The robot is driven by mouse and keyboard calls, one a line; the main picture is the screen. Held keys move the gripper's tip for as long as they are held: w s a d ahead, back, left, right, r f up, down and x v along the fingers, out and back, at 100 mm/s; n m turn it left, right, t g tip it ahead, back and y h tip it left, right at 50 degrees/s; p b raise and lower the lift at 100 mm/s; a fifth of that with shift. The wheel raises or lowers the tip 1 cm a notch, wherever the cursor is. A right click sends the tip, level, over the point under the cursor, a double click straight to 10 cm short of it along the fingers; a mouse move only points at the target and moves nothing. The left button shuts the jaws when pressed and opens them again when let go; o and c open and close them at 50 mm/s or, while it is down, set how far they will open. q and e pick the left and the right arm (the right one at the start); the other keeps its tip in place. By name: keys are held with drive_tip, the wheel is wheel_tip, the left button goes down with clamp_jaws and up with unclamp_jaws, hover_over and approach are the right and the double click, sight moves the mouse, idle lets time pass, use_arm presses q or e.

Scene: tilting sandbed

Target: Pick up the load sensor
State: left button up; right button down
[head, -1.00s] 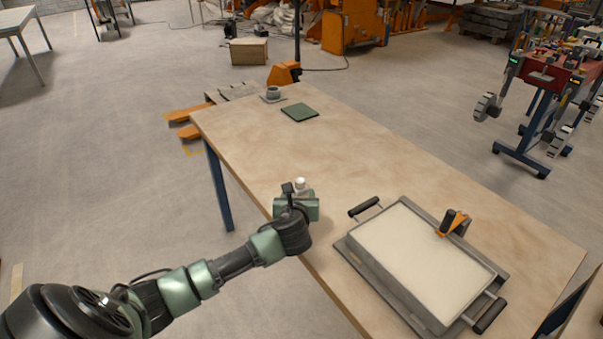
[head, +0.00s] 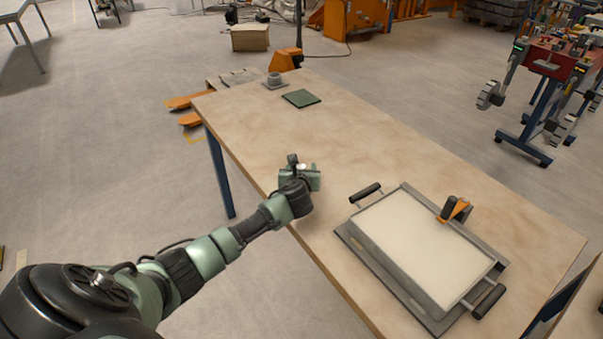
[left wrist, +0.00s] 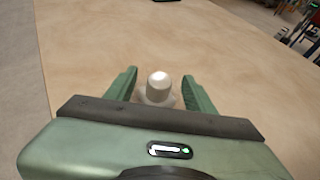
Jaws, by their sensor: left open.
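The load sensor, a small pale cylinder with a white rounded top and a wider base, stands upright on the table in the left wrist view (left wrist: 159,86). In the head view only a bit of its white top (head: 302,167) shows; my gripper hides the rest. My left gripper (head: 303,166) is at the table's left edge, low over the wood. In the left wrist view my left gripper (left wrist: 159,84) is open, with one green finger on each side of the load sensor. Gaps show between both fingers and it. My right gripper is in neither view.
A tray of pale sand (head: 425,250) with black handles lies to the right, with an orange and black clamp-like part (head: 455,210) at its far edge. A green square plate (head: 301,98) and a grey round fitting (head: 273,80) lie at the far end. The middle is clear.

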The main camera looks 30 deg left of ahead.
use_arm(q)
drive_tip(key=c, duration=1)
clamp_jaws()
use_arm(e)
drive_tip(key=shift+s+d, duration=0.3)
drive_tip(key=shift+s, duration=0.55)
